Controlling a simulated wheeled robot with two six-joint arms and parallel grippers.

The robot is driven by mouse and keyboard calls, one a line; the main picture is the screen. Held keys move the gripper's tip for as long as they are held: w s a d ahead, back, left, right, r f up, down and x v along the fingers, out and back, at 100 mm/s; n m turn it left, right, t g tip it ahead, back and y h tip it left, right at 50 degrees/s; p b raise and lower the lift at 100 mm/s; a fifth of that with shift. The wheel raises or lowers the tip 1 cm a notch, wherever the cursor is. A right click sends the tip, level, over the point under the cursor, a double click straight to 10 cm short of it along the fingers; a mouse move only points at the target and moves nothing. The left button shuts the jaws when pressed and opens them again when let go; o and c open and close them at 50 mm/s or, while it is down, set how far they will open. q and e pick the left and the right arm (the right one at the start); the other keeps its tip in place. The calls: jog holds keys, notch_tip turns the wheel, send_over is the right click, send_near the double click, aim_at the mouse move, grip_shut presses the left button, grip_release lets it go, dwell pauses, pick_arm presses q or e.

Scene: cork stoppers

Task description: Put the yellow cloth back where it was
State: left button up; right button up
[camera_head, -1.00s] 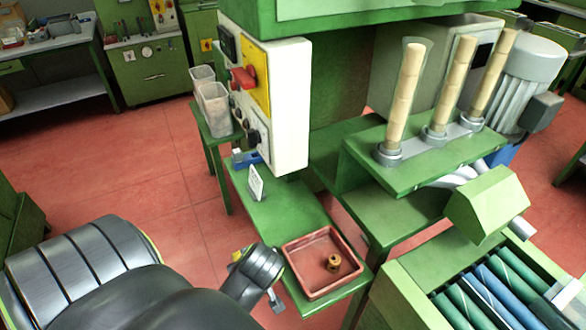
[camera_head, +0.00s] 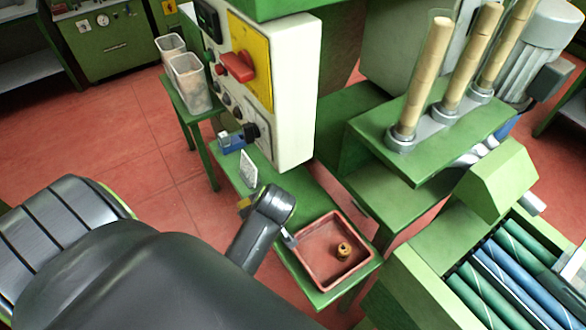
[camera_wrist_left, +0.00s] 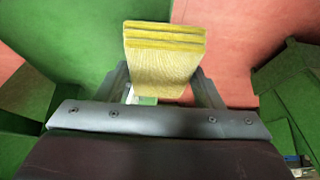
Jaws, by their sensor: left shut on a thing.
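The yellow cloth (camera_wrist_left: 165,65) is a folded, layered pad, seen in the left wrist view between the fingers of my left gripper (camera_wrist_left: 165,85). The gripper is shut on it. In the head view only a small yellow bit of the cloth (camera_head: 244,203) shows beside my left wrist, over the left edge of the green shelf (camera_head: 308,192). My wrist hides most of the gripper there. My right gripper is in neither view.
A red tray (camera_head: 299,267) with a small brown cork-like piece (camera_head: 343,252) sits at the shelf's front end. A small white card (camera_head: 248,168) and a blue item (camera_head: 232,141) stand farther back, below the control panel (camera_head: 293,100). Three cork-filled tubes (camera_head: 427,80) rise at right.

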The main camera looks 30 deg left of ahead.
aim_at(294, 195)
pick_arm(q)
jog(key=w, duration=0.2)
jog(key=w+d, duration=0.1)
jog(key=w, duration=0.1)
jog(key=w+d+p, duration=0.1)
jog(key=w, duration=0.1)
jog(key=shift+w+d, duration=0.15)
jog(key=shift+w, duration=0.15)
jog(key=shift+w+d, duration=0.25)
jog(key=shift+w, duration=0.2)
jog(key=shift+w+d+p, duration=0.2)
jog(key=shift+w, duration=0.35)
jog(key=shift+w+d+p, duration=0.15)
jog(key=shift+w+d, duration=0.05)
jog(key=shift+w, duration=0.35)
jog(key=shift+w+d+f, duration=0.1)
jog(key=shift+w+f, duration=0.2)
jog(key=shift+f, duration=0.5)
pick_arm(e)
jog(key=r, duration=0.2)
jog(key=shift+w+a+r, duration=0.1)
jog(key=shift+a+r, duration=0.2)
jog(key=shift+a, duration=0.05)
pick_arm(q)
jog(key=o, duration=0.9)
jog(key=shift+f, duration=0.1)
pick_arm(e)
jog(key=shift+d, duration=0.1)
